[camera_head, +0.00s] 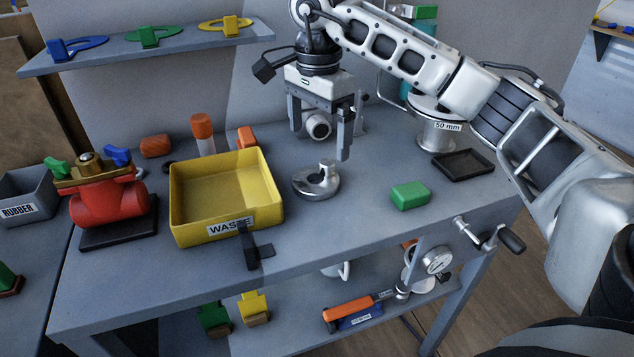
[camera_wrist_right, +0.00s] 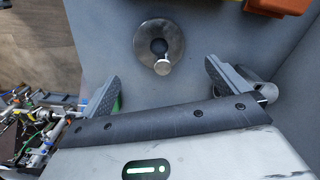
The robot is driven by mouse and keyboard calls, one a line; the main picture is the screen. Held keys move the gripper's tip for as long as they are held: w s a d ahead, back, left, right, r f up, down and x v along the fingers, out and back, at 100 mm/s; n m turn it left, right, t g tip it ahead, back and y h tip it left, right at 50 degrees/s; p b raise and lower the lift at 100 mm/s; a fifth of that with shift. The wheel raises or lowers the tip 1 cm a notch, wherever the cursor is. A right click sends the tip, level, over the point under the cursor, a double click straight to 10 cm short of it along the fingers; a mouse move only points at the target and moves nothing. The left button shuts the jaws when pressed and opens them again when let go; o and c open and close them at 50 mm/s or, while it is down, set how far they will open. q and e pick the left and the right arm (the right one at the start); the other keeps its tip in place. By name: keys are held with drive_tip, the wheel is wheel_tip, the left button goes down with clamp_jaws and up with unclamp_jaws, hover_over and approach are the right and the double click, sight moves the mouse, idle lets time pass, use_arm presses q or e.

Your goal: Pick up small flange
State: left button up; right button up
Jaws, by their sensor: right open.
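The small flange (camera_head: 325,188) is a grey metal disc with a dark centre and a short upright stub, lying on the workbench right of the yellow bin. My right gripper (camera_head: 320,143) hangs above it, pointing down, with its jaws apart and nothing between them. In the right wrist view the flange (camera_wrist_right: 174,38) lies beyond the fingertips (camera_wrist_right: 163,74), roughly centred between the two fingers and not touched by them. My left gripper is not in view.
A yellow WASTE bin (camera_head: 228,222) stands left of the flange. A green block (camera_head: 410,196), a black tray (camera_head: 462,165) and a larger metal flanged piece labelled 50 mm (camera_head: 437,137) are to the right. A metal cylinder (camera_head: 318,127) sits behind my gripper. A red valve (camera_head: 108,202) stands far left.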

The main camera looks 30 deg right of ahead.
sight(317, 177)
wheel_tip(317, 177, down, 8)
drive_tip(key=shift+a+f, duration=0.1)
drive_tip(key=shift+f, duration=0.15)
drive_tip(key=shift+r, duration=0.1)
drive_tip(key=c, duration=1.4)
drive_tip(key=shift+o, duration=0.2)
